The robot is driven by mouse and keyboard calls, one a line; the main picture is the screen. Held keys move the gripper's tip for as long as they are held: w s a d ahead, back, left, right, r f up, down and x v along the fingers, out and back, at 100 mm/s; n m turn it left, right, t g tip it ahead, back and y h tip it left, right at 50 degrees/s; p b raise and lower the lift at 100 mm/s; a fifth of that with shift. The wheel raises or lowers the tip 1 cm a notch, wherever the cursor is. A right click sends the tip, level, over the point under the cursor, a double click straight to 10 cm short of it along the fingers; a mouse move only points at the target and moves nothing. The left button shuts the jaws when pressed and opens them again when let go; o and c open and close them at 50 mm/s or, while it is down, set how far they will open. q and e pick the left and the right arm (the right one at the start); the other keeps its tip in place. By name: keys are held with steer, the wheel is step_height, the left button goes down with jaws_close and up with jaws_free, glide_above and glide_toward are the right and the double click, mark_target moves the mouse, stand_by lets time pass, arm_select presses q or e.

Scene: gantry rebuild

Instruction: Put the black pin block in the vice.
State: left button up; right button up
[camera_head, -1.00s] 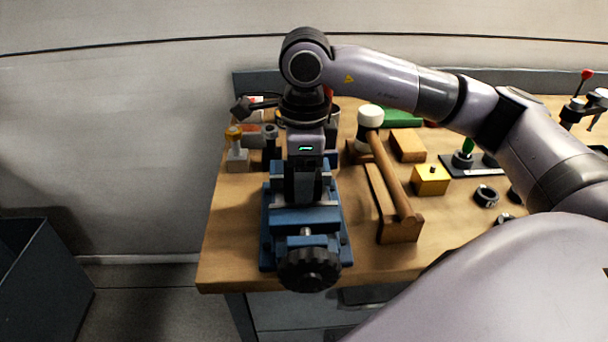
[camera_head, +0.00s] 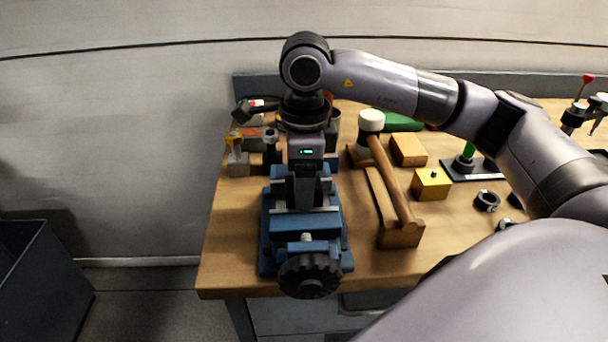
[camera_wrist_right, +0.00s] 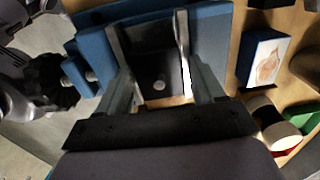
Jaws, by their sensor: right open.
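The blue vice (camera_head: 300,228) stands at the table's front left corner, its black handwheel (camera_head: 310,275) toward me. It also fills the upper part of the right wrist view (camera_wrist_right: 207,45). The black pin block (camera_wrist_right: 152,58), with a round silver spot on it, sits between the light jaw plates of the vice. My right gripper (camera_wrist_right: 158,82) points down over the vice, open, with a finger on each side of the block. In the head view my right gripper (camera_head: 304,192) hides most of the block. My left gripper is not in view.
A wooden mallet (camera_head: 391,178) leans on a wooden holder right of the vice. A yellow block (camera_head: 431,184), a wood block (camera_head: 408,149) and black rings (camera_head: 487,201) lie farther right. Small tools (camera_head: 238,158) stand behind left. A dark bin (camera_head: 45,270) is at lower left.

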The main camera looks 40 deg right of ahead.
steer(key=r+p, duration=0.1)
steer(key=r, duration=0.1)
steer(key=r+p, duration=0.2)
steer(key=r, duration=0.1)
steer(key=r+p, duration=0.2)
steer(key=r, duration=0.1)
steer(key=shift+s, duration=0.25)
stand_by(0.5)
